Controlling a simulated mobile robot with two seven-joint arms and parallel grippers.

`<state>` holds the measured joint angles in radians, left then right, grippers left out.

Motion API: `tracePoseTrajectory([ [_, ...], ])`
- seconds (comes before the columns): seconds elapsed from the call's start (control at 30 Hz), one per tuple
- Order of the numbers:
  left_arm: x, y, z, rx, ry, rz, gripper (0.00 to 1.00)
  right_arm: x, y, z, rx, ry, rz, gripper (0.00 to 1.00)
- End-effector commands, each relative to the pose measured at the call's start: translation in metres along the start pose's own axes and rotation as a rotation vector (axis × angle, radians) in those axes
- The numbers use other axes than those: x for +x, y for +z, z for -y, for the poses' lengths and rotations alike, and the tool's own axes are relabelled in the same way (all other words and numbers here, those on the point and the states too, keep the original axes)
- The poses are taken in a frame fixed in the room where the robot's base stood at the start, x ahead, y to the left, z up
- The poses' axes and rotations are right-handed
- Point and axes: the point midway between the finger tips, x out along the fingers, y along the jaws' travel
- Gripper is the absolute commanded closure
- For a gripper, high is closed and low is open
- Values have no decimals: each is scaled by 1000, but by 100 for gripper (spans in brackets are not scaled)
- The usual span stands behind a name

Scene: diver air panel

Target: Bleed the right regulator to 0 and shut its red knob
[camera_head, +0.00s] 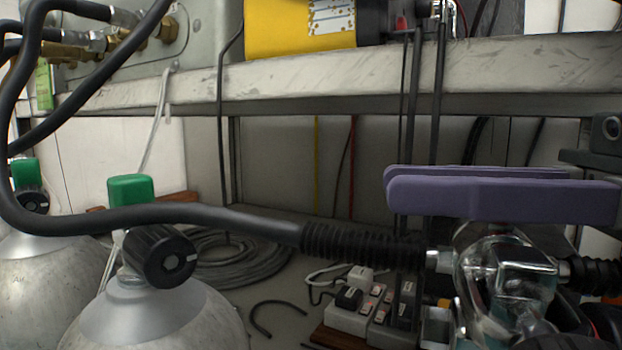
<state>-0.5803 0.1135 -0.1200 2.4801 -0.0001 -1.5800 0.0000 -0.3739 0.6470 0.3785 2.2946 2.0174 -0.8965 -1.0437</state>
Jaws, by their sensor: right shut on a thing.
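My right gripper (388,182) comes in from the right with two long purple fingers, close together and level. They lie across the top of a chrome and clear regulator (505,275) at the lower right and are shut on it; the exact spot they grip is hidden. A black hose (260,222) with a ribbed sleeve runs from the left to the regulator's left side. No red knob shows on the regulator, and I see no gauge reading. A small red part (402,22) is on the shelf at the top. My left gripper is not in view.
Two grey cylinders with green-topped black valves (165,255) stand at the lower left. A metal shelf (330,85) crosses above, carrying a yellow cylinder (300,25). A power strip (360,310) and coiled cable (235,262) lie below. Dark vertical lines pass near the fingertips.

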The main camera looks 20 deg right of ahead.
Motion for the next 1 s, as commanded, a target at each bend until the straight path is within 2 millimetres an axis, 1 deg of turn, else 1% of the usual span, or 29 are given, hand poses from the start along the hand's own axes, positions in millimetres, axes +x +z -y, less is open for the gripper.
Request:
tracePoseTrajectory([
  [0.27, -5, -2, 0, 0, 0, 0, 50, 0, -1, -1, 2, 66, 0, 100],
  [0.7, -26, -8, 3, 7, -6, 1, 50, -2, -3, -10, 5, 361, -1, 100],
  [1.0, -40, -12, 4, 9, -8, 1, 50, -4, -2, -14, 3, 501, 0, 100],
])
